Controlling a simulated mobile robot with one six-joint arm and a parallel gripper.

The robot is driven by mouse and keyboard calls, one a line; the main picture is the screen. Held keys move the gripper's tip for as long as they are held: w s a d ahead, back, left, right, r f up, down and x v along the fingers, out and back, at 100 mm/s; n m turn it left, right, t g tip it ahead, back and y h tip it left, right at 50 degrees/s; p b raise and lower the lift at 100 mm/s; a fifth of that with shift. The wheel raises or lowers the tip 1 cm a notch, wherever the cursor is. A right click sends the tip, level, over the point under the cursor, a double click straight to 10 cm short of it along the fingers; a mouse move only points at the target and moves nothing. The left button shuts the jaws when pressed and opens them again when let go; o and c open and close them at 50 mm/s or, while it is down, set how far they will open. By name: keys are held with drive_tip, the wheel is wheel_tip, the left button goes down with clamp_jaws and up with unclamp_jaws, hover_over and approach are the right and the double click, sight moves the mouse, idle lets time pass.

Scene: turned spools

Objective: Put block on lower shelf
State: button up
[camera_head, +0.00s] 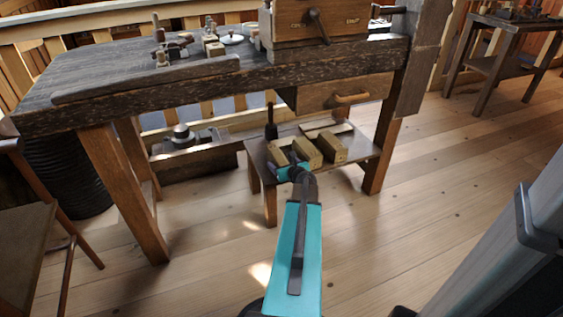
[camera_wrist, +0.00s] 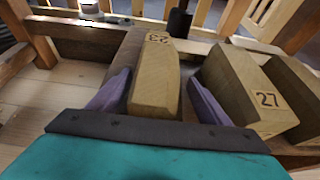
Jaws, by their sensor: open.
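Several wooden blocks sit on the lower shelf (camera_head: 258,160) under the workbench. In the wrist view, a block marked 23 (camera_wrist: 154,82) lies between the two purple fingers of my gripper (camera_wrist: 160,76). The fingers are open, one on each side of it, with a gap showing at the right; I cannot tell whether the left finger touches. A block marked 27 (camera_wrist: 250,88) stands just right of the right finger. In the head view my gripper (camera_head: 285,168) is at the shelf's front edge, its fingers mostly hidden by my arm. The middle block (camera_head: 306,152) and right block (camera_head: 333,147) show there.
A dark upright tool (camera_head: 271,130) stands at the back of the shelf. The workbench top (camera_head: 130,72) and a drawer (camera_head: 345,93) are above. Bench legs (camera_head: 125,195) stand at either side. The floor in front is clear.

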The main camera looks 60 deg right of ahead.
drive_tip(key=p+v, duration=0.2)
drive_tip(key=v, duration=0.8)
drive_tip(key=shift+s, duration=0.1)
idle(0.8)
